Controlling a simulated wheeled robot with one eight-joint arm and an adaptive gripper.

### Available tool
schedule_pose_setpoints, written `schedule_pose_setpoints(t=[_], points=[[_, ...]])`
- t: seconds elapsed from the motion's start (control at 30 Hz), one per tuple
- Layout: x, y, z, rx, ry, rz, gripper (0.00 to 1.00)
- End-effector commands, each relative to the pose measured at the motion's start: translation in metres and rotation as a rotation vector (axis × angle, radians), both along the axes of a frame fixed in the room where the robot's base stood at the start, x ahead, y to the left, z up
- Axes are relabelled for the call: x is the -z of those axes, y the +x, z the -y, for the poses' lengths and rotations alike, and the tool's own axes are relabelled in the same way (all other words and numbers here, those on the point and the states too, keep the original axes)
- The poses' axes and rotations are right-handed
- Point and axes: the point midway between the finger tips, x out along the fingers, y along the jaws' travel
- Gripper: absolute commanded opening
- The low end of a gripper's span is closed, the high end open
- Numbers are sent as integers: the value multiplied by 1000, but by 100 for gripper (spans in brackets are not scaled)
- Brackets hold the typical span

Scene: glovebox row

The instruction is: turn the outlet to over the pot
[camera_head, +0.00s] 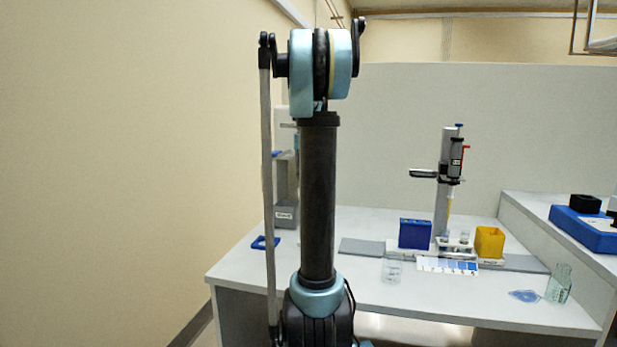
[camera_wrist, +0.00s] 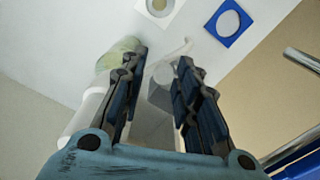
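My gripper (camera_wrist: 161,58) is open in the wrist view, its two dark fingers apart. A thin pale curved piece, which looks like the outlet (camera_wrist: 180,48), shows beyond and between the fingertips. It joins a grey block (camera_wrist: 161,95) seen between the fingers; I cannot tell whether a finger touches either. In the head view a grey stand (camera_head: 285,215) is partly hidden behind my arm, and my gripper is not visible there.
A blue square ring (camera_wrist: 210,27) lies on the bench, also in the head view (camera_head: 258,243). A white cylinder (camera_wrist: 80,118) and a greenish clear vessel (camera_wrist: 113,56) are beside the left finger. A blue box (camera_head: 414,234), yellow box (camera_head: 489,242) and glass beaker (camera_head: 392,269) stand right.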

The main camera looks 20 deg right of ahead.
Motion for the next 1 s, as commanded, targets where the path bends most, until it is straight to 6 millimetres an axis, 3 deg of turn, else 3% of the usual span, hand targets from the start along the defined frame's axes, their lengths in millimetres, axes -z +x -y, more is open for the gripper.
schedule_pose_setpoints(t=[0.47, 1.0], points=[[-8, -1, -3, -3, 4, -2, 38], [-98, -1, -2, -3, 3, -2, 38]])
